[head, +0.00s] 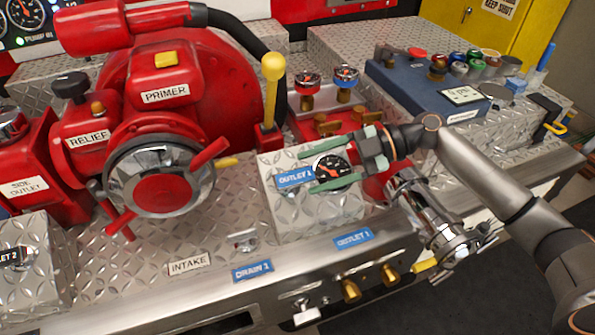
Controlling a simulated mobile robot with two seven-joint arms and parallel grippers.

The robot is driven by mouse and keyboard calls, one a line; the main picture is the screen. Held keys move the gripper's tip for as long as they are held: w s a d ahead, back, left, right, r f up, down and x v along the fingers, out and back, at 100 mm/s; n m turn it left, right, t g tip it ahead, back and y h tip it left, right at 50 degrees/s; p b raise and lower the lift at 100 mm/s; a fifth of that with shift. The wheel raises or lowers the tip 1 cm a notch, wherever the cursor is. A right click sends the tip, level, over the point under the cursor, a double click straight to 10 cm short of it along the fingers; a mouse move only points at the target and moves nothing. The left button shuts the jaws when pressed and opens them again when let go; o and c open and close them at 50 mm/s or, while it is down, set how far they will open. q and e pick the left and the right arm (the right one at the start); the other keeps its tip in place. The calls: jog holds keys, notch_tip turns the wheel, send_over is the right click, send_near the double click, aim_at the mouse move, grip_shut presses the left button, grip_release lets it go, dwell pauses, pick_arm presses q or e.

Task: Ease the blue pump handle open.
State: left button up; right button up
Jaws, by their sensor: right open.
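Two round brass-bodied fittings stand on the panel behind the gauge box, a red-ringed one (307,83) and a blue-ringed one (346,76) to its right. The blue-ringed fitting is the only blue handle-like part I see on the pump; I cannot tell for sure that it is the pump handle, or how far it is open. My left gripper is out of view.
A yellow-knobbed lever (271,95) stands upright left of the fittings. The large red pump body (190,75) with a chrome intake cap (160,180) fills the left. A chrome outlet (440,225) lies below my right arm.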

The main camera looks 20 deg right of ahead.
aim_at(302, 175)
jog(key=shift+x, duration=2.05)
jog(key=shift+c, duration=0.2)
grip_shut()
